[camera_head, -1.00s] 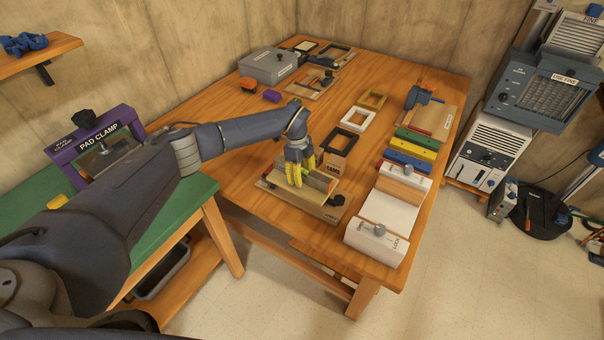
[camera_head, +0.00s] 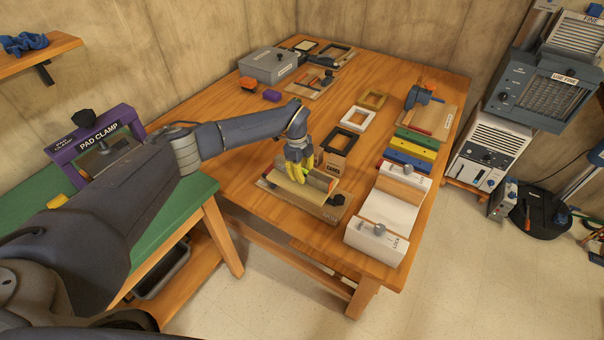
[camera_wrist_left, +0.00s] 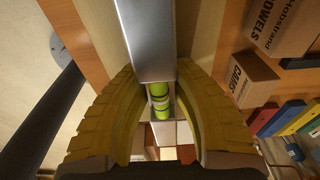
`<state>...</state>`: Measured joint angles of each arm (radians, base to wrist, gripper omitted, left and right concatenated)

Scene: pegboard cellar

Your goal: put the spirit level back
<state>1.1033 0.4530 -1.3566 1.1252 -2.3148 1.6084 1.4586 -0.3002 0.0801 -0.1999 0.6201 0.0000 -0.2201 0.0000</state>
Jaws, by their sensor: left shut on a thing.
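My left gripper (camera_head: 298,174), with yellow fingers, is low over a wooden board (camera_head: 325,212) at the near edge of the table. In the left wrist view the gripper (camera_wrist_left: 158,125) is shut on the spirit level (camera_wrist_left: 150,45), a grey metal bar with a bright green vial between the fingers. In the head view the fingers hide much of the level, and I cannot tell whether it touches the board. A dark knob (camera_head: 336,200) sits at the board's right end. My right gripper is not in view.
A cardboard box (camera_head: 333,164) stands just behind the gripper; a white frame (camera_head: 356,119) lies farther back. To the right are a white sanding-block-like unit (camera_head: 388,220) and coloured bars (camera_head: 405,158). The purple pad clamp (camera_head: 62,152) is on the green bench at left.

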